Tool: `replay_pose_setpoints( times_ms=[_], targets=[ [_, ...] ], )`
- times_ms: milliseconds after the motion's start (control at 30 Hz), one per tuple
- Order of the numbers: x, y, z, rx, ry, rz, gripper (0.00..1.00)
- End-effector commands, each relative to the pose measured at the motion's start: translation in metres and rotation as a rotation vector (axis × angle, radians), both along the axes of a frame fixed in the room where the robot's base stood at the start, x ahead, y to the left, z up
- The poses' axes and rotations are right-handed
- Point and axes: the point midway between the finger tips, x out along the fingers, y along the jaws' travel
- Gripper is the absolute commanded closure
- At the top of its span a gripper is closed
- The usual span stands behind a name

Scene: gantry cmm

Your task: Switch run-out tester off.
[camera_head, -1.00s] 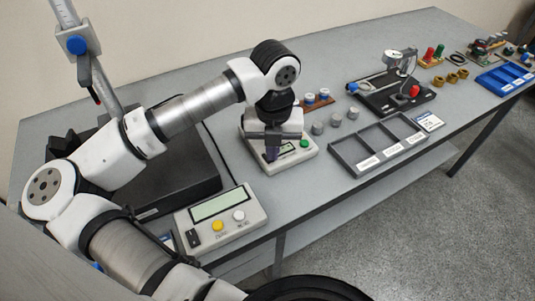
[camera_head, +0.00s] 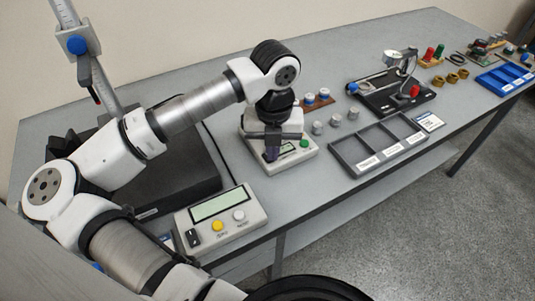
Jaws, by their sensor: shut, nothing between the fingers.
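A white bench unit (camera_head: 299,159) with a small display (camera_head: 288,147) and a green button (camera_head: 305,143) stands at mid-table. My gripper (camera_head: 271,155) is shut and points down over its front left part, at the left end of the display. The gripper and wrist hide much of the unit, and I cannot tell whether the fingertips touch it. A black-based device (camera_head: 385,101) with a round dial and a red knob (camera_head: 414,91) stands further right. No readable name shows which of these is the run-out tester.
A readout box (camera_head: 222,227) with yellow and white buttons and a black switch stands at the front left. A grey compartment tray (camera_head: 349,160) and several small metal cylinders (camera_head: 335,120) lie right of my gripper. A tall column stand (camera_head: 98,85) rises at left.

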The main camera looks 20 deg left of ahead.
Motion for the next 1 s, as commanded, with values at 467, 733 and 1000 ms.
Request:
replay_pose_setpoints(
  times_ms=[467, 733, 1000],
  targets=[
    [0.000, 0.000, -0.007, 0.000, 0.000, 0.000, 1.00],
    [0.000, 0.000, -0.010, 0.000, 0.000, 0.000, 1.00],
    [0.000, 0.000, -0.014, 0.000, 0.000, 0.000, 1.00]
  ],
)
